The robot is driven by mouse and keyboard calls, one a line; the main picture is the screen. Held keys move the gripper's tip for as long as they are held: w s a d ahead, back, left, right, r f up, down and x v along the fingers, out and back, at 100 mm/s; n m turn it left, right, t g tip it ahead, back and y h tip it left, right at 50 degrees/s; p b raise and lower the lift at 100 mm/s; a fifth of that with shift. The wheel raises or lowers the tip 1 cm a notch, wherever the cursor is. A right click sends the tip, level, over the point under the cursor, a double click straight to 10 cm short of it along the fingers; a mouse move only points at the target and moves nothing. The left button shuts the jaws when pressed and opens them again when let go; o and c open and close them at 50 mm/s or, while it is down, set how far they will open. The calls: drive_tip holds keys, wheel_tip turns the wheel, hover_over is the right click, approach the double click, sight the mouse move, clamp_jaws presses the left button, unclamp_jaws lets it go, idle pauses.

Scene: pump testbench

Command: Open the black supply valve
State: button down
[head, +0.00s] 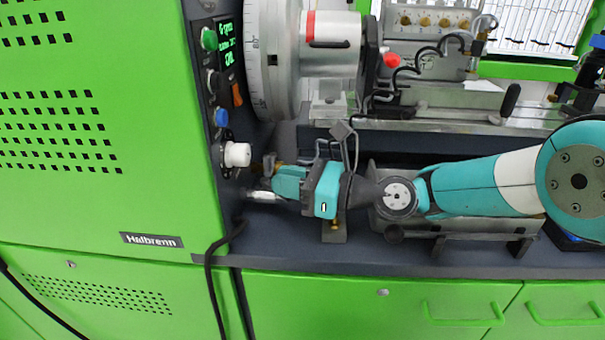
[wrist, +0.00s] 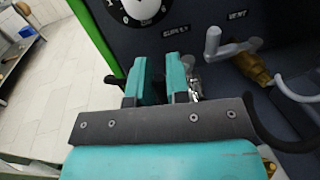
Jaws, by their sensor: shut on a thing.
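The black supply valve is mostly hidden by my gripper (wrist: 160,64). In the wrist view, a piece of its black handle (wrist: 157,90) shows between my two teal fingers, below the SUPPLY label. A shiny metal part (wrist: 194,72) shows just right of the right finger. My gripper is shut on the black handle. In the head view, my gripper (head: 274,181) reaches left to the dark side panel of the green cabinet, and I cannot make out the handle there.
A vent valve with a grey lever (wrist: 228,48) and brass body (wrist: 250,67) sits close on the right. A dial (wrist: 138,8) is above. In the head view, a white knob (head: 237,155) and a black cable (head: 212,275) are near my gripper.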

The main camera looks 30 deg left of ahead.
drive_tip(key=shift+w+d+f+g, duration=0.15)
drive_tip(key=shift+w+g, duration=0.1)
drive_tip(key=shift+g, duration=0.05)
drive_tip(key=shift+f, duration=0.1)
drive_tip(key=c, duration=1.1)
unclamp_jaws()
drive_tip(key=shift+w+d, duration=0.1)
drive_tip(key=shift+r, duration=0.25)
drive_tip(key=shift+r+n, duration=0.3)
wheel_tip(320, 180, up, 19)
drive_tip(key=p, duration=0.2)
drive_tip(key=shift+r, duration=0.1)
